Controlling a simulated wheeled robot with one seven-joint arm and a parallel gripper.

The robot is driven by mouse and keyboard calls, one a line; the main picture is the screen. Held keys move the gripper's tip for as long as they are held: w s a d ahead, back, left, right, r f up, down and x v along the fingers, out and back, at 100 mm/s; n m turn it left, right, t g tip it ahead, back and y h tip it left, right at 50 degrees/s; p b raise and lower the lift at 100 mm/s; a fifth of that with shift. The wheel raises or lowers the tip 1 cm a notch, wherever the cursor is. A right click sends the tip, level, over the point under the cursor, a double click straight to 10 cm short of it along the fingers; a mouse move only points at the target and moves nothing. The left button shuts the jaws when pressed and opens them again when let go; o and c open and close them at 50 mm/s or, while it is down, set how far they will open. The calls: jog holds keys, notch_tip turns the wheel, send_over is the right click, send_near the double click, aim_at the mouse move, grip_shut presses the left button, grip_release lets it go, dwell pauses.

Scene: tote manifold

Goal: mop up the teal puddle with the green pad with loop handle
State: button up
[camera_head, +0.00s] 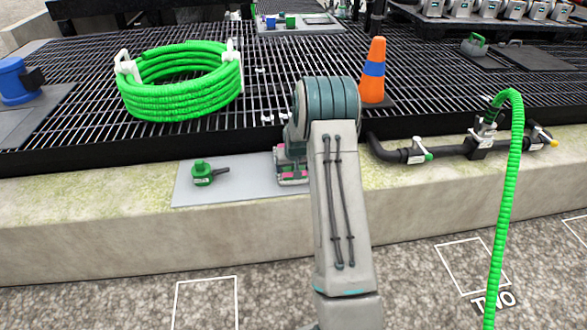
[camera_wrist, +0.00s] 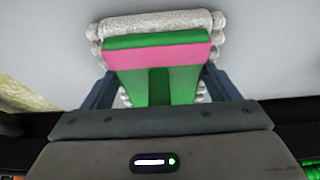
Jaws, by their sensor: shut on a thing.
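My gripper (camera_wrist: 158,88) is shut on the green pad (camera_wrist: 155,42), a green block with a pink band and a fluffy grey underside. A finger shows on each side of it; any loop handle is hidden or cannot be made out. In the head view the pad (camera_head: 291,173) shows partly behind my arm, at the right end of a grey mat (camera_head: 235,193). It is at or just above the mat; I cannot tell if it touches. No teal puddle shows in either view; my arm and the pad hide part of the mat.
A green valve-like piece (camera_head: 202,173) with a dark handle lies on the mat's left part. Behind are a dark grating, a green hose coil (camera_head: 182,80) and an orange cone (camera_head: 374,72). A dark pipe (camera_head: 455,151) and a hanging green hose (camera_head: 507,190) stand right.

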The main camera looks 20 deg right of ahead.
aim_at(288, 172)
jog(key=shift+s+a+f+b, duration=0.15)
jog(key=shift+s+a, duration=0.3)
jog(key=shift+s, duration=1.25)
jog(key=shift+s+a+b, duration=0.15)
jog(key=shift+s+a, duration=0.35)
jog(key=shift+s, duration=1.15)
jog(key=shift+s+a+f+b, duration=0.15)
jog(key=shift+s+a, duration=0.3)
jog(key=shift+s, duration=1.25)
jog(key=shift+a, duration=0.15)
